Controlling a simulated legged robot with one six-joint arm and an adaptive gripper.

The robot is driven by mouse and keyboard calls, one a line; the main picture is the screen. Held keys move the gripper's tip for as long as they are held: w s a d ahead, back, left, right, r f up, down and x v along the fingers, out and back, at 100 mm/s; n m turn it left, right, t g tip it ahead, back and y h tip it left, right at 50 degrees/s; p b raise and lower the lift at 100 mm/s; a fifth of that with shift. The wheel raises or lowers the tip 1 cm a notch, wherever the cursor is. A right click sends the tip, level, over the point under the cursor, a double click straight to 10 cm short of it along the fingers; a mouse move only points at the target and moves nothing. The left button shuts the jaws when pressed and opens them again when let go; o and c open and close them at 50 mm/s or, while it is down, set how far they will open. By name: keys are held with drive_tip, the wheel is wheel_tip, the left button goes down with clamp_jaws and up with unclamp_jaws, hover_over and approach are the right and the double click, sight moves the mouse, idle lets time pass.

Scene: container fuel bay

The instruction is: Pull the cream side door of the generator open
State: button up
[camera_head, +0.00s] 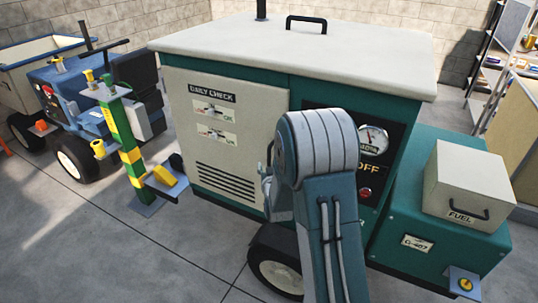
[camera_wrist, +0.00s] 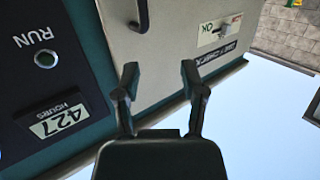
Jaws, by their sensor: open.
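The generator (camera_head: 310,90) is a teal cabinet with a cream lid. Its cream side door (camera_head: 226,145) carries a "DAILY CHECK" label and louvres, and looks shut, flush with the cabinet. In the wrist view, which is turned over, the door (camera_wrist: 165,50) fills the upper middle. A dark door handle (camera_wrist: 142,14) shows at the top edge of that view, near the door's edge. My gripper (camera_wrist: 160,73) is open and empty, its fingertips apart from the handle. In the head view my arm hides the gripper and part of the door's right edge.
The control panel (camera_head: 368,150) with gauge lies right of the door. A cream fuel box (camera_head: 468,185) sits on the teal side tank (camera_head: 415,240). A green and yellow post (camera_head: 122,140) stands left of the generator, before a blue cart (camera_head: 75,95). Floor in front-left is clear.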

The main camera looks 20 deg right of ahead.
drive_tip(key=t+h, duration=0.1)
approach(269, 155)
drive_tip(key=x, duration=1)
drive_tip(key=shift+w+d+f, duration=0.15)
drive_tip(key=shift+w+d, duration=0.05)
drive_tip(key=shift+w, duration=0.15)
clamp_jaws()
